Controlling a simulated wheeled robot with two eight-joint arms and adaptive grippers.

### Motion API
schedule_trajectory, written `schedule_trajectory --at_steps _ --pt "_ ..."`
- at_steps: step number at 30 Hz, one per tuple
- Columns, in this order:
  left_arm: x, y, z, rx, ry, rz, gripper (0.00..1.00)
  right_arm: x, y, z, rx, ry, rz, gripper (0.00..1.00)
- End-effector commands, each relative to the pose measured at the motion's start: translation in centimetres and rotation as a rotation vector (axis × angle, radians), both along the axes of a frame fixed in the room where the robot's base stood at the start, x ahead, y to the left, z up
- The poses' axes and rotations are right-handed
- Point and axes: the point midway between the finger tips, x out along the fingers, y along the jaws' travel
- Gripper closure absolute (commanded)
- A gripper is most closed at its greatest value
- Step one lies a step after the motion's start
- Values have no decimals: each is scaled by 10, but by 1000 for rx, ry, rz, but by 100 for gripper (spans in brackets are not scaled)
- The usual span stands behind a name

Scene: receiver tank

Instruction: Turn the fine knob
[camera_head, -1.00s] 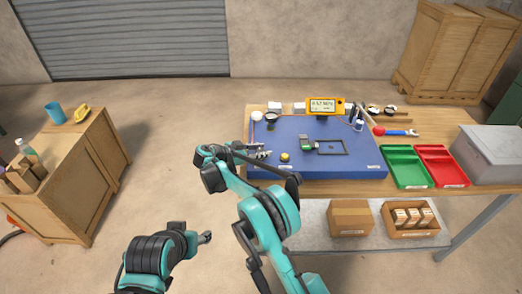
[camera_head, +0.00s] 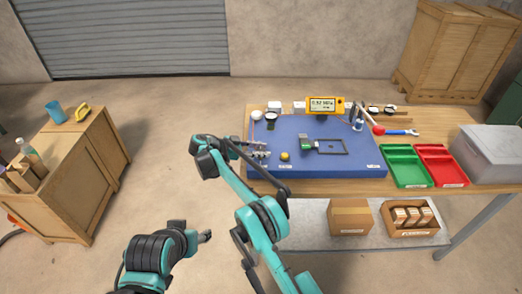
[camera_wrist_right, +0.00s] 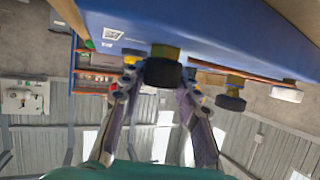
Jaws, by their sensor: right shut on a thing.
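A blue panel (camera_head: 345,168) lies on the wooden table, with small fittings along its left edge. In the right wrist view, a black knob (camera_wrist_right: 163,73) on a brass stem sits at the panel's edge. My right gripper (camera_wrist_right: 158,88) is shut on this black knob, one finger on each side. A second black knob (camera_wrist_right: 230,101) with brass sits to its right. I cannot read which one is the fine knob. In the head view my right gripper (camera_head: 260,152) is at the panel's left edge. My left gripper (camera_head: 206,236) is low, away from the table; its fingers are too small to judge.
A yellow digital gauge (camera_head: 324,105) stands behind the panel. A white knob (camera_wrist_right: 287,93) is farther right in the wrist view. Green (camera_head: 405,182) and red (camera_head: 443,182) trays and a grey box (camera_head: 490,158) are on the right.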

Motion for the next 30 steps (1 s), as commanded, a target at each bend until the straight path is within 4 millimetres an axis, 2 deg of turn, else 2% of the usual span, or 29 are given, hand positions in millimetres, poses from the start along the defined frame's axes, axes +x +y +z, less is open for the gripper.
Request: schedule_trajectory --at_steps 1,3,14,24,30 --pt "0 0 0 0 0 0 46 -1 0 -2 3 3 -1 66" --pt "0 0 0 0 0 0 46 0 0 -2 2 2 0 47" --pt "0 0 0 0 0 0 46 -1 4 1 2 2 0 47" --pt "0 0 0 0 0 0 46 -18 50 20 2 1 1 47" --pt "0 0 0 0 0 0 46 -24 64 27 1 2 0 47"
